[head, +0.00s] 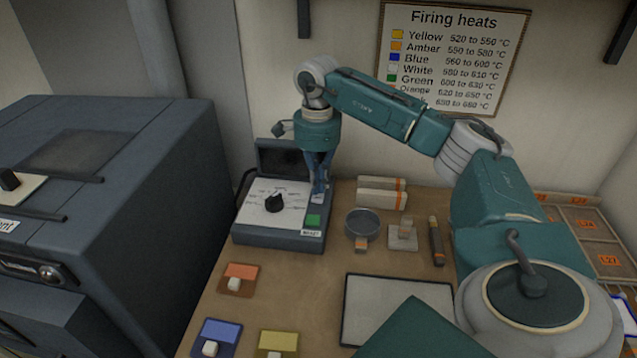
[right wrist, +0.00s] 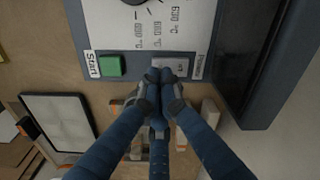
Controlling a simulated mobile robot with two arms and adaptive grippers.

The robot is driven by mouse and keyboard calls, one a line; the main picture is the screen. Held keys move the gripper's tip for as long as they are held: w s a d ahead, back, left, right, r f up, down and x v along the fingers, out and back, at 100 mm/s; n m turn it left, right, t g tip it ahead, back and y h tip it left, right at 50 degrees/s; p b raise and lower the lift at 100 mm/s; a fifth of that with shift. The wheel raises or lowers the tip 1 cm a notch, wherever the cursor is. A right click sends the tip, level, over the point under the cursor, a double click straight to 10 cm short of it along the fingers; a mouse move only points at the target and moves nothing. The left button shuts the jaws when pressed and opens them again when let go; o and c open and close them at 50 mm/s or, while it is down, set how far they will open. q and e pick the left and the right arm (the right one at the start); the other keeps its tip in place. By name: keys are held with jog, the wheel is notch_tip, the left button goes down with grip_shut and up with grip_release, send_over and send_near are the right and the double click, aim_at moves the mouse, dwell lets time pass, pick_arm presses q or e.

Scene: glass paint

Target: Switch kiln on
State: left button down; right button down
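The kiln's control box (head: 240,232) stands on the bench, with a white dial face, a black knob (head: 274,203), and a green button (head: 313,221) labelled Start. The green button also shows in the right wrist view (right wrist: 110,66). My right gripper (head: 318,188) points down at the box's right side, above the green button. In the right wrist view its fingertips (right wrist: 160,78) are together with nothing seen between them. They are at a pale switch (right wrist: 172,64) beside a small label and partly cover it; contact cannot be told. My left gripper is not in view.
A large dark grey kiln (head: 180,170) fills the left. Colour sample blocks, a round dish (head: 362,224), a dark-framed pale panel (head: 395,312) and a marker-like stick (head: 436,240) lie on the bench. A Firing heats chart (head: 455,55) hangs on the wall.

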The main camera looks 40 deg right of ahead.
aim_at(318, 197)
jog(key=shift+f+b, duration=0.65)
jog(key=shift+f, duration=0.6)
dwell(0.7)
jog(key=shift+s+r, duration=0.1)
jog(key=shift+r, duration=0.05)
jog(key=shift+r+p, duration=0.9)
jog(key=shift+p, duration=0.1)
notch_tip(318, 197, up, 5)
jog(key=p, duration=0.4)
